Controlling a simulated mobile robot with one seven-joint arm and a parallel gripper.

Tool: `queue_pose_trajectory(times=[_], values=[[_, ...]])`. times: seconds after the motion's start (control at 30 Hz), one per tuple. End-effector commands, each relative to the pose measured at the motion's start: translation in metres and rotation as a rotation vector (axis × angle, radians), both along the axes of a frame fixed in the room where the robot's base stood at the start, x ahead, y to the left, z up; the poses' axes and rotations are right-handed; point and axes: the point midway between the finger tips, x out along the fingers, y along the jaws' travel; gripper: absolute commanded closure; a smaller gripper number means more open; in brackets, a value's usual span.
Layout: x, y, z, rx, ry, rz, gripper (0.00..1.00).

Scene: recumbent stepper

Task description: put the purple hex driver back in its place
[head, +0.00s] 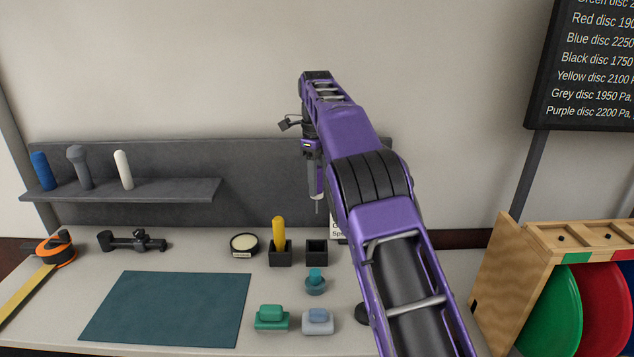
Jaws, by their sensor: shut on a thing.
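My gripper (312,165) is in the air in front of the grey back panel, pointing down. It is shut on the purple hex driver (320,182), which is mostly hidden by the fingers. A purple strip of its handle, a pale collar and a thin shaft show, with the shaft hanging roughly upright. Below it on the bench stands a small black square holder (316,254) with a dark, empty opening. Beside it on the left, a like black holder (280,257) has a yellow-handled tool (279,231) upright in it.
A round pale tin (244,244) is left of the holders. A teal knob (316,283), a green block (271,318) and a grey-blue block (318,322) stand in front. A partly hidden white sign (338,229) is behind. A wooden disc rack (514,275) is at right.

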Motion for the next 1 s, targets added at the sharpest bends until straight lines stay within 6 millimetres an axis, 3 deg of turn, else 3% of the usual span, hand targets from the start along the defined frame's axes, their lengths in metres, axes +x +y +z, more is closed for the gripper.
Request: queue_pose_trajectory(times=[0.07, 0.6, 1.0], values=[[0.0, 0.0, 0.001, 0.001, -0.002, 0.002, 1.0], [0.0, 0.0, -0.051, 0.0, 0.001, 0.002, 1.0], [0.0, 0.0, -0.068, 0.001, 0.0, 0.002, 1.0]])
